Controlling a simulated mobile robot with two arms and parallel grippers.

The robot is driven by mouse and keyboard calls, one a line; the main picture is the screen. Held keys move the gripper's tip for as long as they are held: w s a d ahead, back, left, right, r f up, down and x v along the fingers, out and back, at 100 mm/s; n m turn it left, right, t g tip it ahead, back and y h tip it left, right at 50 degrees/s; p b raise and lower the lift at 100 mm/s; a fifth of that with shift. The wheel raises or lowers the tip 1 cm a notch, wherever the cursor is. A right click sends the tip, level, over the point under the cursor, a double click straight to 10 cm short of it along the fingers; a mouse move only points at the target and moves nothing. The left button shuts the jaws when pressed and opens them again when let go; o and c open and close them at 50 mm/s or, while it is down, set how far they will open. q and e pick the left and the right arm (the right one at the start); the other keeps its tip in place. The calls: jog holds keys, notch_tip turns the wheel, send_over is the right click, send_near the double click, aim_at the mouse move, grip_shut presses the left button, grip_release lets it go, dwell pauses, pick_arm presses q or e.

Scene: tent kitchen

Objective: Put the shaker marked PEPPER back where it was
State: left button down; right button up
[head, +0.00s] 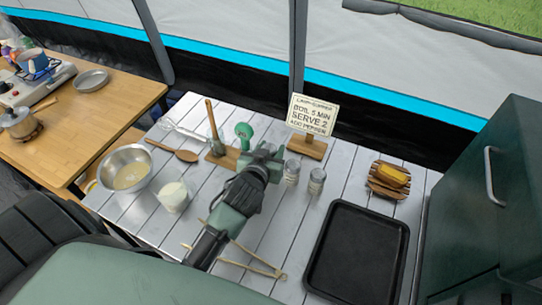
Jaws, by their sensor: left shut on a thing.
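Two small clear shakers with grey tops stand on the white slatted table (135,203), a left one (291,171) and a right one (316,181). Their markings are too small to read, so I cannot tell which, if either, is marked PEPPER. My left gripper (266,152) is just left of the left shaker, over the back middle of the table, pointing away from me. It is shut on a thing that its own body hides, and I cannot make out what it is. My right gripper is out of view.
A sign (313,114) on a wooden block stands behind the shakers. A black tray (357,254) and a wooden rack with a yellow block (394,175) are to the right. A bowl (124,172), a cup (174,195), a wooden spoon (172,151) and tongs (252,265) lie around my arm.

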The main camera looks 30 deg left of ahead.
pick_arm(q)
notch_tip(320, 180, down, 3)
jog(key=shift+f, duration=0.1)
jog(key=c, duration=1.1)
grip_release()
jog(key=shift+c, duration=0.2)
jog(key=b+v, duration=0.1)
jog(key=v, duration=1.1)
